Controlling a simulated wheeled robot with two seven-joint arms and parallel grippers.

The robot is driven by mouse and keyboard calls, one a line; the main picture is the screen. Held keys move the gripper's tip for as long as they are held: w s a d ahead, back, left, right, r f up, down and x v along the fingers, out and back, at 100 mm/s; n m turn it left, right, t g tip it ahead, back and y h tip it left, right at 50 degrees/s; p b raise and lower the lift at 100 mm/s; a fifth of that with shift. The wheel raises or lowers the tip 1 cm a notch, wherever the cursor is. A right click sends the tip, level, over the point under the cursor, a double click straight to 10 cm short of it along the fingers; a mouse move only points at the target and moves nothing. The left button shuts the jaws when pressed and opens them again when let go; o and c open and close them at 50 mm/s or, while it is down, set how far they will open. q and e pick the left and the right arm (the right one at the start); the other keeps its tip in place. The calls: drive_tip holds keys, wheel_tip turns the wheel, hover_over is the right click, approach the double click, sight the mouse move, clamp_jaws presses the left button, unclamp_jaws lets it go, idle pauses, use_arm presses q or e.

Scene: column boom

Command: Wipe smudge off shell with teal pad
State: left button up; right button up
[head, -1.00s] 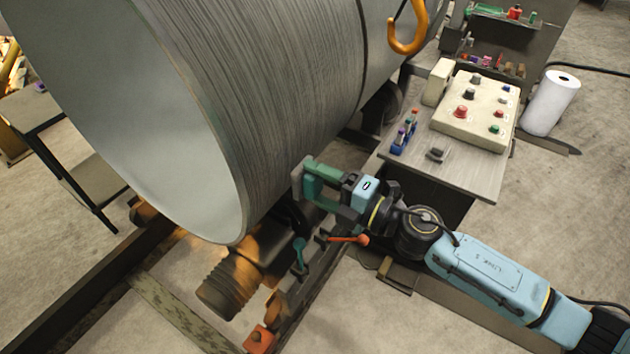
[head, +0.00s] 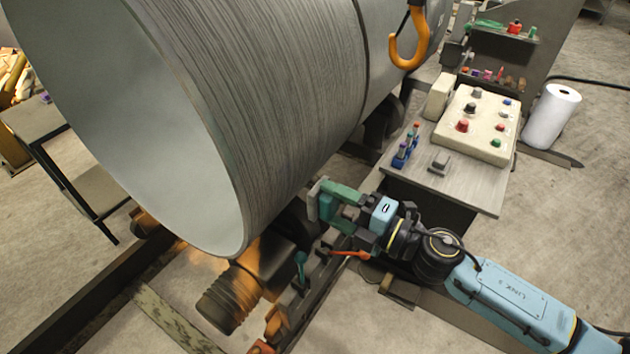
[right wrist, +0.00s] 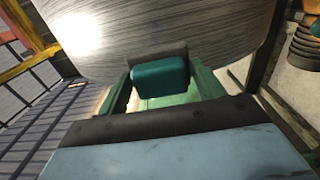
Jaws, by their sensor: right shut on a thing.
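The shell (head: 270,110) is a big grey, brushed-metal cylinder lying on its side, its open end toward the lower left. Its curved side also fills the top of the right wrist view (right wrist: 200,35). I cannot make out a smudge on it. My right gripper (head: 328,206) is beside the shell's lower right side, its green fingers shut on the teal pad (right wrist: 160,77). The pad has a dark grey face toward the shell. In the head view the pad end seems a little apart from the shell; touching cannot be told for sure. My left gripper is out of view.
An orange hook (head: 410,45) hangs above the shell's right part. A bench (head: 465,185) with a control box (head: 480,125) stands right of my gripper. A teal lever and an orange-red lever (head: 350,253) are below it. A paper roll (head: 551,118) stands far right.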

drive_tip(key=shift+p+x, duration=0.5)
drive_tip(key=shift+x, duration=3.05)
drive_tip(key=shift+x, duration=1.1)
drive_tip(key=shift+w+d+f, duration=0.1)
drive_tip(key=shift+w+d, duration=0.05)
drive_tip(key=shift+w+d+b, duration=0.5)
drive_tip(key=shift+w+d, duration=0.7)
drive_tip(key=shift+w, duration=0.25)
drive_tip(key=shift+w+a, duration=0.1)
drive_tip(key=shift+w, duration=0.05)
